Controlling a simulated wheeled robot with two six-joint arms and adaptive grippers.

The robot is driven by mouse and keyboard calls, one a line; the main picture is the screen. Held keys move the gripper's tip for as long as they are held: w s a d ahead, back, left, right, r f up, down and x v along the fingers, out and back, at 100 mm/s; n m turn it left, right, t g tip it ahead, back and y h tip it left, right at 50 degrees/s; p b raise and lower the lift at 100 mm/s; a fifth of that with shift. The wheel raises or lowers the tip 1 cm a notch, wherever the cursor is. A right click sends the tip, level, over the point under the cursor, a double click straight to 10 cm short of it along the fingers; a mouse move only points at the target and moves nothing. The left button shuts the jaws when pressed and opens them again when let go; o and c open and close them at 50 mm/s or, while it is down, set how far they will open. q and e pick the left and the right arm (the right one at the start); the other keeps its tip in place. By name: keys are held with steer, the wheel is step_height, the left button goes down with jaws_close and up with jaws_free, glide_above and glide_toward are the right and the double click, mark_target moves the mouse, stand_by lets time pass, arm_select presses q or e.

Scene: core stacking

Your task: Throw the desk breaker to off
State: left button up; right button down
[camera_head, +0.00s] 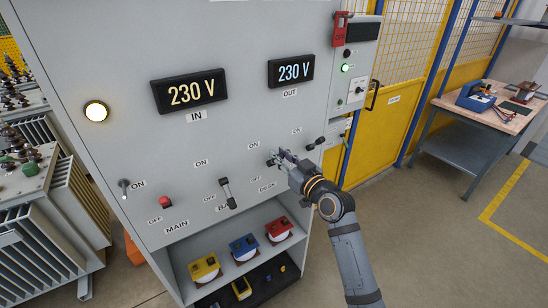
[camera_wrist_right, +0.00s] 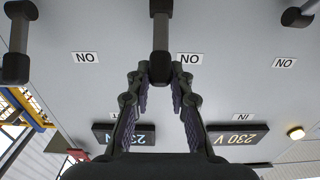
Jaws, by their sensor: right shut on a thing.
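The breaker panel (camera_head: 130,60) is a grey cabinet front with a row of levers. In the right wrist view my right gripper (camera_wrist_right: 160,80) is shut on the dark knob of this desk breaker lever (camera_wrist_right: 160,40), one finger on each side. The knob lies beside its ON label (camera_wrist_right: 190,59), printed upside down in this view. In the head view the gripper mostly hides the lever. My left gripper is not in view.
A neighbouring lever (camera_head: 228,193) is to the left, and another (camera_head: 316,143) to the right. A shelf with coloured devices (camera_head: 243,247) is below. A workbench (camera_head: 480,115) stands right.

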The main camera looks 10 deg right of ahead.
steer(key=shift+s+d+f+b, duration=0.25)
steer(key=shift+s+f+b, duration=0.15)
steer(key=shift+s+f, duration=0.4)
steer(key=shift+w+f, duration=0.1)
steer(key=shift+s+d+f+b, duration=0.1)
steer(key=shift+s+f+b, duration=0.15)
steer(key=shift+f+b, duration=0.25)
steer(key=shift+s+d+f+b, duration=0.1)
steer(key=shift+s+f+b, duration=0.1)
steer(key=shift+f+b, duration=0.3)
steer(key=shift+f, duration=0.1)
